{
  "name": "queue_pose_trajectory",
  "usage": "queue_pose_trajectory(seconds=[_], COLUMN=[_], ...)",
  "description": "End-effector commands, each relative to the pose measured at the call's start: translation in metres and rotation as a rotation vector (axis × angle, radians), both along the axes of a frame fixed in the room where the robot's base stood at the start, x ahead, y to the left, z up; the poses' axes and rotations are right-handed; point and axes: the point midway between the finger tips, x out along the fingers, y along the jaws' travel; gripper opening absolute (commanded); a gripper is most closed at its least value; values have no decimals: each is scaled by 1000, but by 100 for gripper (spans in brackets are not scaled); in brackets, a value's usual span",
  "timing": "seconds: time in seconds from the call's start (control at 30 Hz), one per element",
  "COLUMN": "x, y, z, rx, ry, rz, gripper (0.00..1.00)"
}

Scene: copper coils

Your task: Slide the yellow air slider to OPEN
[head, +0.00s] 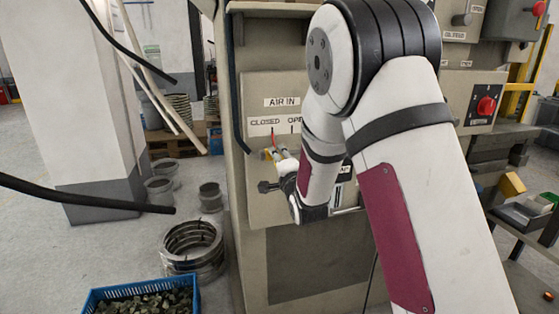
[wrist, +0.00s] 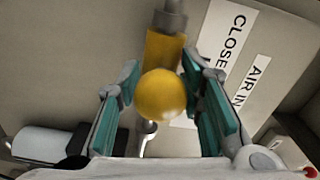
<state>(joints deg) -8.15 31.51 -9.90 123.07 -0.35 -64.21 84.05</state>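The yellow air slider (head: 270,154) is on the beige panel below the AIR IN label (head: 282,102). A small red mark above it lines up near the word CLOSED (head: 265,122); OPEN (head: 296,121) is to the right. In the wrist view the slider shows as a yellow body (wrist: 163,50) with a round yellow knob (wrist: 161,95). My gripper (wrist: 160,82) is open, its teal-padded fingers on either side of the knob. The right finger looks very close to the knob; I cannot tell if it touches. In the head view my arm hides part of the gripper and panel.
A panel with a red knob (head: 486,106) is at the right, with bins on a side shelf below. A blue crate of dark pieces (head: 140,297) and metal coils (head: 192,247) are on the floor at left. Black cables hang in the left foreground.

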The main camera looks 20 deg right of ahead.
Motion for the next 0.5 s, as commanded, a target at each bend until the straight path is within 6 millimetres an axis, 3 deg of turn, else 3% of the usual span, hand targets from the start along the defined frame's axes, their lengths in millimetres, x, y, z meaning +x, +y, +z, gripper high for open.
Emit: queue_pose_trajectory(seconds=[0.03, 0.1, 0.33, 0.5], x=[0, 0, 0, 1], y=[0, 0, -6, -34], z=[0, 0, -1, -2], rx=[0, 0, 0, -1], ry=[0, 0, 1, 2], rz=[0, 0, -3, -9], gripper=[16, 0, 0, 0])
